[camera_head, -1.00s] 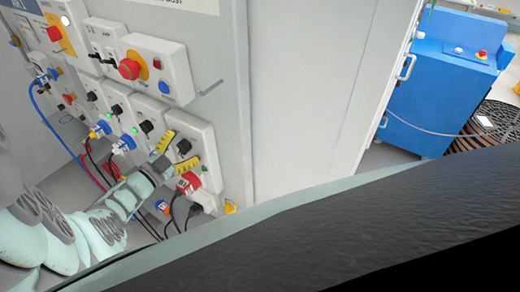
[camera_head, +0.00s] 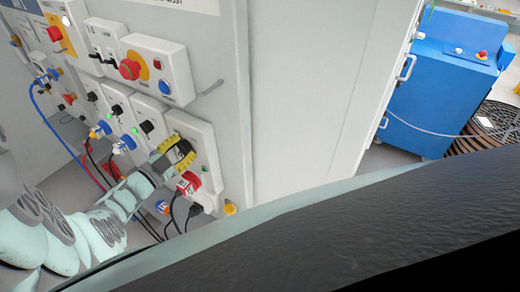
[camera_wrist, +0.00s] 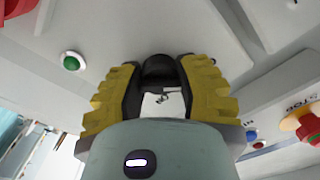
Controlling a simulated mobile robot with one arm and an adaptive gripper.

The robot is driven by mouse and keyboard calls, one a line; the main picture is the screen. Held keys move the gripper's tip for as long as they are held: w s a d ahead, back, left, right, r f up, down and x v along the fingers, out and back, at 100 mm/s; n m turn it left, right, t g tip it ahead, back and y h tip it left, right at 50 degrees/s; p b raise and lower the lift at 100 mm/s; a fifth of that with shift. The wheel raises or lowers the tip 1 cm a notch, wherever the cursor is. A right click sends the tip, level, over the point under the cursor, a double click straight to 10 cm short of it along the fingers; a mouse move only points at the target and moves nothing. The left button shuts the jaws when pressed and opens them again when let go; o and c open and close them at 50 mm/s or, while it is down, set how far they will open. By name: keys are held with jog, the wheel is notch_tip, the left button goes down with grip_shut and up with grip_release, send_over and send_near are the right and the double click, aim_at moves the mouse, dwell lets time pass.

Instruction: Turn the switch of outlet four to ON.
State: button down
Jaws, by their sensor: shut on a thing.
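The rightmost outlet panel (camera_head: 208,150) is on the grey cabinet in the head view; I cannot read its number. Its black rotary switch, mostly hidden by my fingers in the head view, shows as a dark round knob (camera_wrist: 158,68) in the wrist view. My gripper (camera_head: 182,151) has yellow ridged fingers, one on each side of the knob, and is shut on it; the fingers also show in the wrist view (camera_wrist: 159,88). A red plug (camera_head: 188,182) sits in the socket below the switch. The knob's pointer direction cannot be made out.
Neighbouring outlets carry black switches (camera_head: 147,127) and blue plugs (camera_head: 124,144) with hanging cables, close to my arm. A red emergency button (camera_head: 130,69) sits above. A green lamp (camera_wrist: 72,62) is beside the knob. A blue cabinet (camera_head: 430,90) stands at the right.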

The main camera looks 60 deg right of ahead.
jog(key=shift+f, duration=0.1)
jog(key=m+b, duration=0.1)
jog(key=m, duration=0.1)
jog(key=m+b, duration=0.2)
jog(key=shift+s+f, duration=0.1)
jog(key=shift+f, duration=0.1)
jog(key=m+b, duration=0.4)
jog(key=b, duration=0.2)
jog(key=shift+f+m, duration=0.15)
jog(key=shift+m, duration=0.15)
jog(key=m+b, duration=0.4)
jog(key=b, duration=0.3)
jog(key=shift+m, duration=0.3)
jog(key=m+b, duration=0.2)
jog(key=b, duration=0.1)
jog(key=shift+b, duration=0.35)
jog(key=m+b, duration=0.2)
jog(key=b, duration=0.1)
jog(key=shift+r+m, duration=0.3)
jog(key=shift+r, duration=0.05)
jog(key=shift+r+b, duration=0.15)
jog(key=shift+b, duration=0.25)
